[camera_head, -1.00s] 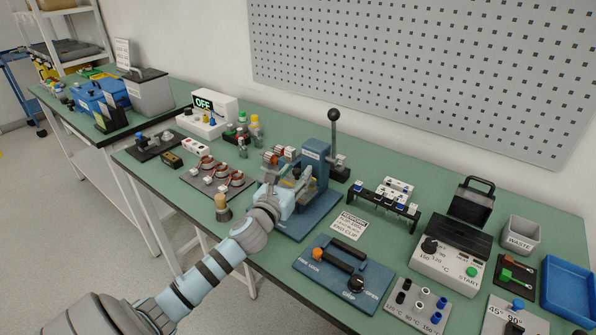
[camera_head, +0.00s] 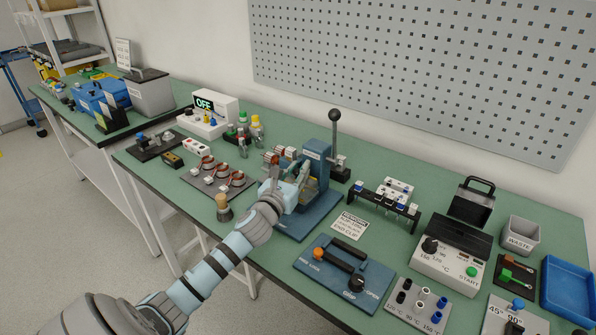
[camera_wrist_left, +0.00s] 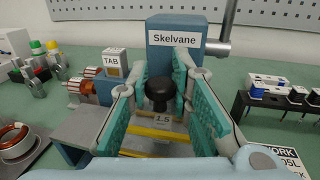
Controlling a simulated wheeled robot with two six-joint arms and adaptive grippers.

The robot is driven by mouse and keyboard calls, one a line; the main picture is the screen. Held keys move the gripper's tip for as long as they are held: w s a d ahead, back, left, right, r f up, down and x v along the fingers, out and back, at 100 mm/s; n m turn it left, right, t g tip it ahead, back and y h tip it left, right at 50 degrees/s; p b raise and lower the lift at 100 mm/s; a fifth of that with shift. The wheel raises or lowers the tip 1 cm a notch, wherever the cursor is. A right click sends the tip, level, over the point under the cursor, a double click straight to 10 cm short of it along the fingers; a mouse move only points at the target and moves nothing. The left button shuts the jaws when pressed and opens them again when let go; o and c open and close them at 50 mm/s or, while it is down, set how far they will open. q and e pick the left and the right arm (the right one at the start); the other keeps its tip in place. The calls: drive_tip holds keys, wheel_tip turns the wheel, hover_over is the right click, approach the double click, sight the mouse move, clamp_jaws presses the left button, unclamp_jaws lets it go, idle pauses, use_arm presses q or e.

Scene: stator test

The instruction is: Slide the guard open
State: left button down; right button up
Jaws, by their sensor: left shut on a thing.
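The blue press labelled Skelvane (camera_head: 316,165) stands on the green bench, and its labelled block (camera_wrist_left: 175,50) fills the top of the left wrist view. A black round knob (camera_wrist_left: 158,95) sits between the fingers of my left gripper (camera_wrist_left: 160,78), which is shut on it. Yellow bars (camera_wrist_left: 155,133) and a plate marked 1.5 (camera_wrist_left: 163,119) show below the knob; I cannot tell which of these belong to the guard. In the head view my left gripper (camera_head: 297,174) is at the press front and hides much of the guard area. My right gripper is not in view.
A TAB block (camera_wrist_left: 115,62) stands left of the fingers. A blue plate with an orange knob and black handle (camera_head: 340,270) lies right of the press. A stator tray (camera_head: 218,180) lies left. The press lever (camera_head: 336,145) stands upright behind.

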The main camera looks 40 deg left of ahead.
use_arm(q)
drive_tip(key=a, duration=0.8)
drive_tip(key=shift+s+a, duration=0.15)
drive_tip(key=shift+a, duration=0.2)
drive_tip(key=shift+r, duration=0.1)
drive_tip(key=c, duration=1.8)
unclamp_jaws()
drive_tip(key=o, duration=0.4)
drive_tip(key=shift+a, duration=0.15)
drive_tip(key=shift+s+d, duration=0.2)
drive_tip(key=shift+s, duration=0.1)
drive_tip(key=v, duration=1.1)
drive_tip(key=shift+s, duration=0.15)
